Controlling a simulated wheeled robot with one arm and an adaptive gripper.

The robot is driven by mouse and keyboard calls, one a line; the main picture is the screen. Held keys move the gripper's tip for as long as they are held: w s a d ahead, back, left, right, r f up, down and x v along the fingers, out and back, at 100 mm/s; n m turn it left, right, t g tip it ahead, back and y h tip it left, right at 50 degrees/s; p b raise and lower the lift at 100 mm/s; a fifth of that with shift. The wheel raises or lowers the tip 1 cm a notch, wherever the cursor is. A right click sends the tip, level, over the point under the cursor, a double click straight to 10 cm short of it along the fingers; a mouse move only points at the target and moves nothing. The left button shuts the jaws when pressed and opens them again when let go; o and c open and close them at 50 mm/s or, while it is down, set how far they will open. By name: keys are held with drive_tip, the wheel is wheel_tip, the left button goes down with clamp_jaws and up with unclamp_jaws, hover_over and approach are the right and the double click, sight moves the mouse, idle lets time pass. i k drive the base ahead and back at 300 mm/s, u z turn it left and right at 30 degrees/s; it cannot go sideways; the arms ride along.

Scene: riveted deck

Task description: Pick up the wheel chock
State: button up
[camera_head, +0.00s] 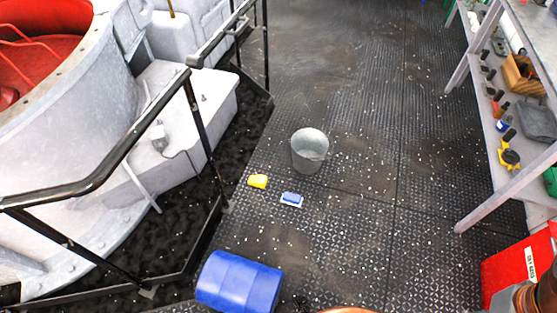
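A small yellow block (258,181), which looks like the wheel chock, lies on the dark deck left of the picture's middle. It is too small to make out its exact shape. It lies apart from the grey metal bucket (309,151), which stands to its upper right. A small blue and white item (291,199) lies to its lower right. My gripper is not seen in this view, so its state and its place relative to the block are hidden.
A blue barrel (238,282) lies at the bottom. A black railing (110,165) guards white machinery on the left. A workbench (478,65) with tools lines the right, and a red box (520,265) is at the lower right. The middle deck is mostly clear.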

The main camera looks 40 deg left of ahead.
sight(260, 181)
drive_tip(key=i, duration=2.8)
drive_tip(key=u, duration=4.3)
drive_tip(key=i, duration=1)
